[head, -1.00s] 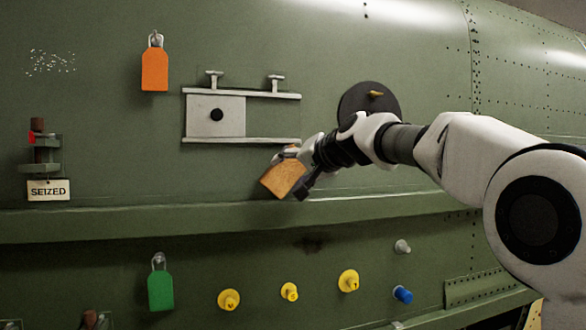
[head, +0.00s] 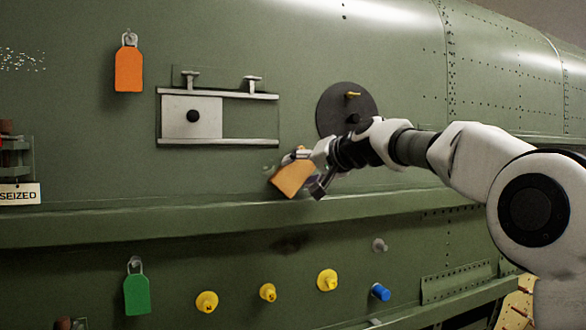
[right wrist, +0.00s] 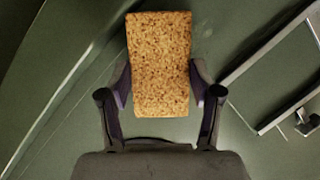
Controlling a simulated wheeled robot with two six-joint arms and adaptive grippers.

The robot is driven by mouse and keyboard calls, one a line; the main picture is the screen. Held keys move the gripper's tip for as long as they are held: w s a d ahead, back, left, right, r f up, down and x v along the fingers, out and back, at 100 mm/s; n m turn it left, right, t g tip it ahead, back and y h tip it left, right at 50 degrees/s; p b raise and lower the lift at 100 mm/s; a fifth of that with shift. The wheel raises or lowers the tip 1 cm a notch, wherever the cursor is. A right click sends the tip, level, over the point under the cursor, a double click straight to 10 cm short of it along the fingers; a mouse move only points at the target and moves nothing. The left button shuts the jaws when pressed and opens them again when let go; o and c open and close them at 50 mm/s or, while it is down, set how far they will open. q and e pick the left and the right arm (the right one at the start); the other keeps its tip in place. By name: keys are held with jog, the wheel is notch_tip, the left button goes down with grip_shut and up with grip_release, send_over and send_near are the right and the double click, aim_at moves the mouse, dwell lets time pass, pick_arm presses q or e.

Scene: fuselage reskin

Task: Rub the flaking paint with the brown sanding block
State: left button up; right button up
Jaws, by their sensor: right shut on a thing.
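The brown sanding block (head: 293,178) is held in my right gripper (head: 308,172), in front of the green fuselage wall below the sliding panel. In the right wrist view the block (right wrist: 160,65) sits upright between the two fingers (right wrist: 160,88), which are shut on its sides. I cannot tell whether the block touches the wall. The flaking paint (head: 22,60) is a patch of white specks at the upper left edge of the head view, well away from the block. My left gripper is not in view.
An orange tag (head: 129,70) hangs between the flaking patch and the framed sliding panel (head: 192,117). A dark disc (head: 346,110) is behind my right arm. A ledge (head: 200,222) runs below. A green tag (head: 137,294), yellow caps (head: 207,302) and a blue cap (head: 380,292) sit lower.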

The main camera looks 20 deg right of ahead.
aim_at(281, 173)
jog(key=shift+f, duration=0.15)
jog(key=shift+a+f+b, duration=0.1)
jog(key=shift+a+b, duration=0.2)
jog(key=shift+a, duration=2.7)
jog(key=shift+s+a, duration=0.1)
jog(key=shift+a, duration=0.75)
